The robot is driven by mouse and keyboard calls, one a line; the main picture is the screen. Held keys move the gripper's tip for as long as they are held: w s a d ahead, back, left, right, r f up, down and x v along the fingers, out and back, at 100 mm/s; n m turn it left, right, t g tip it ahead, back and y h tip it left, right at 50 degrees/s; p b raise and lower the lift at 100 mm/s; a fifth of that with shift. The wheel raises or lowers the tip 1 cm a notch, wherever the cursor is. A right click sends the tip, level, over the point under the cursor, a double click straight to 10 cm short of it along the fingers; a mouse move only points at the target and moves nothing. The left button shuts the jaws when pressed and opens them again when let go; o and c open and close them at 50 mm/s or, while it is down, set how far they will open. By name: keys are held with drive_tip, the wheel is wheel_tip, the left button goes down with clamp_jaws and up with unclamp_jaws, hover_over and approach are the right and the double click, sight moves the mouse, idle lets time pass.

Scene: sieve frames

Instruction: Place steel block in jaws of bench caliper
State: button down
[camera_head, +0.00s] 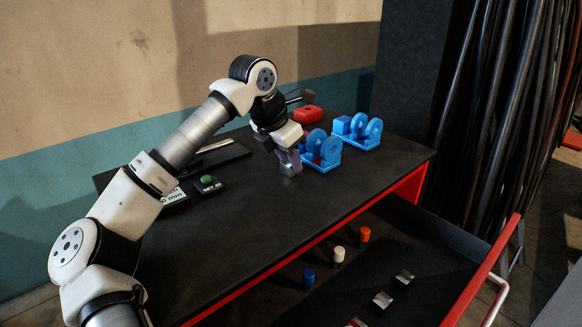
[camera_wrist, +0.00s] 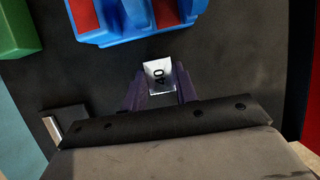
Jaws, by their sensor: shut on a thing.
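My gripper (camera_head: 289,160) is above the black bench top, near its middle. In the wrist view its purple fingers (camera_wrist: 160,88) are shut on a small steel block (camera_wrist: 159,78) with "40" on its pale face. The block is hard to make out in the head view, and I cannot tell if it touches the bench. What looks like the bench caliper (camera_head: 220,155), a dark flat base with a metal bar, lies to the left behind my arm. Its jaws are not clear. A display (camera_head: 173,196) reading "mm" and a green button (camera_head: 208,180) sit in front of it.
Two blue fixtures (camera_head: 329,160) (camera_head: 366,143) stand right of my gripper, one close beside it. A red block (camera_head: 307,114) lies behind. The open drawer below holds blue (camera_head: 308,277), white (camera_head: 339,254) and orange (camera_head: 364,234) cylinders and metal blocks (camera_head: 382,299). The front bench top is clear.

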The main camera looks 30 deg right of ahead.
wheel_tip(320, 180, up, 20)
drive_tip(key=w+a+p, duration=0.1)
drive_tip(key=w+a, duration=0.3)
drive_tip(key=a, duration=0.5)
drive_tip(key=w+a+r+p, duration=0.1)
drive_tip(key=w+a, duration=0.3)
drive_tip(key=a, duration=0.6)
drive_tip(key=w+a+p, duration=0.2)
drive_tip(key=w+a, duration=0.2)
drive_tip(key=a, duration=0.5)
drive_tip(key=f, duration=1.5)
drive_tip(key=shift+w+a, duration=0.15)
drive_tip(key=shift+a, duration=0.2)
drive_tip(key=shift+f, duration=2.35)
drive_tip(key=shift+f, duration=0.1)
